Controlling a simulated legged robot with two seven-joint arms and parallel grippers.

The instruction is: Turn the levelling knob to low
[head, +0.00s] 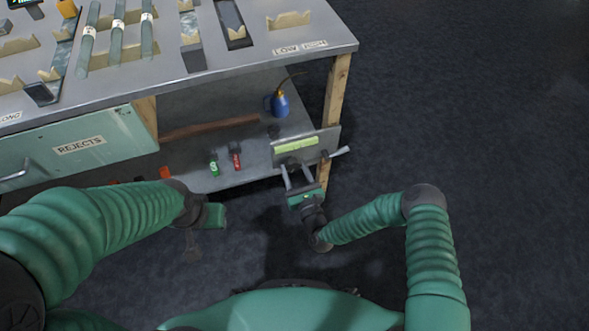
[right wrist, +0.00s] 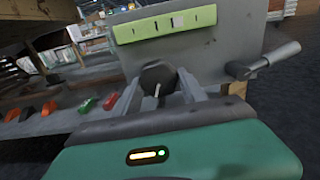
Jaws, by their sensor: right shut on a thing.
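The levelling knob (right wrist: 158,78) is dark and round with a white mark, on the front of a grey panel (right wrist: 235,35). The mark looks near upright, low on the knob's face. A green strip (right wrist: 165,24) above it has dark ticks and a pale square. My right gripper (head: 298,174) is at the panel under the bench's right end, its two fingers on either side of the knob, shut on it. In the head view the fingers and panel show, but the knob is not clear. My left gripper (head: 213,215) hangs at left centre, away from the panel; its jaws are not clear.
A lever handle (right wrist: 265,60) sticks out from the panel's right side. The bench top (head: 250,65) has a LOW/HIGH label. Floor to the right is clear.

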